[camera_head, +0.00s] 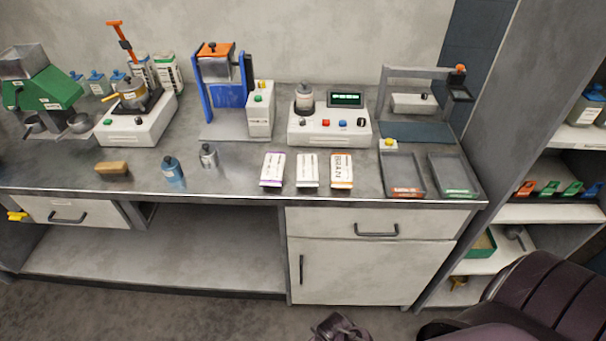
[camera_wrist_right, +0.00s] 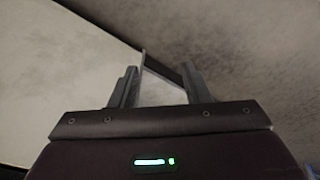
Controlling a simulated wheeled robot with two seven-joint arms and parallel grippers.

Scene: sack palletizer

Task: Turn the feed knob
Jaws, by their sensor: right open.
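A white control box (camera_head: 330,131) stands on the counter, right of centre. It has a small lit green display (camera_head: 346,99), whose text is too small to read surely. A black knob (camera_head: 361,122) sits at the right of its front panel, beside small red and blue buttons. No label shows which knob is the feed knob. My right gripper (camera_wrist_right: 160,74) is open and empty in the right wrist view, with its fingers apart. It is away from the control box, facing plain pale and grey surfaces. My left gripper is not in view.
Three small printed packs (camera_head: 307,170) lie in front of the control box. Two dark trays (camera_head: 454,175) and a grey frame with an orange knob (camera_head: 460,69) stand to its right. A blue press (camera_head: 228,97) stands to its left. Shelves (camera_head: 550,213) flank the counter's right end.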

